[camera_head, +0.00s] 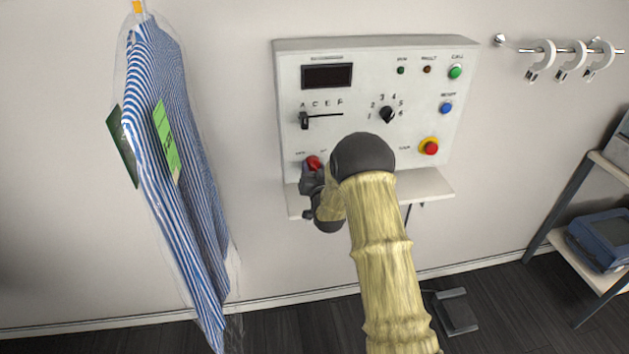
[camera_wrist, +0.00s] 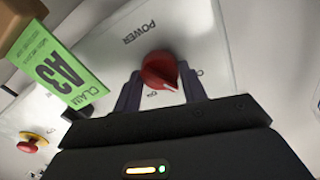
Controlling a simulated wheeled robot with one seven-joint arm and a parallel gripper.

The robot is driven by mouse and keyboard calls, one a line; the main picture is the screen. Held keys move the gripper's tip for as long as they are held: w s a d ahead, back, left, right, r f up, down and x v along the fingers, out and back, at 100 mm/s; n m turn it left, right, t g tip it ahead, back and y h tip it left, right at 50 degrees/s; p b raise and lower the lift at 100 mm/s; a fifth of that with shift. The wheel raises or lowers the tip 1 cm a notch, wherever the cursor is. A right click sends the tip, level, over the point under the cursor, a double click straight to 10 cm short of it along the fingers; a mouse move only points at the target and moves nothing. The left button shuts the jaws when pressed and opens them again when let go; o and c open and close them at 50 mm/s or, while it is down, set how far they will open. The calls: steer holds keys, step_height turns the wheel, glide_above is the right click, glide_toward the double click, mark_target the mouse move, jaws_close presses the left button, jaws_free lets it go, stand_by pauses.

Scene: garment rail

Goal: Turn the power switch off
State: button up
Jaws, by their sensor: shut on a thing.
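The power switch is a red rotary knob (camera_wrist: 160,70) on the panel, under the printed word POWER in the wrist view. In the head view the knob (camera_head: 313,162) shows at the panel's lower left. My gripper (camera_wrist: 160,92) is shut on the knob, one dark finger on each side. In the head view my gripper (camera_head: 312,180) is partly hidden by my arm.
The control panel (camera_head: 290,70) carries a slider (camera_head: 305,120), a numbered dial (camera_head: 387,115) and a red stop button (camera_head: 431,148). A shelf (camera_head: 430,185) juts out below. A bagged striped shirt (camera_head: 165,130) hangs at left. A green A3 tag (camera_wrist: 60,72) shows close in the wrist view.

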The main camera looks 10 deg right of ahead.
steer(key=shift+f+n+b, duration=0.15)
steer(key=shift+n+b, duration=1.45)
steer(key=shift+b, duration=0.1)
steer(key=o, duration=1)
steer(key=shift+c, duration=0.2)
steer(key=s+b, duration=0.4)
steer(key=s, duration=1.3)
steer(key=shift+s, duration=0.25)
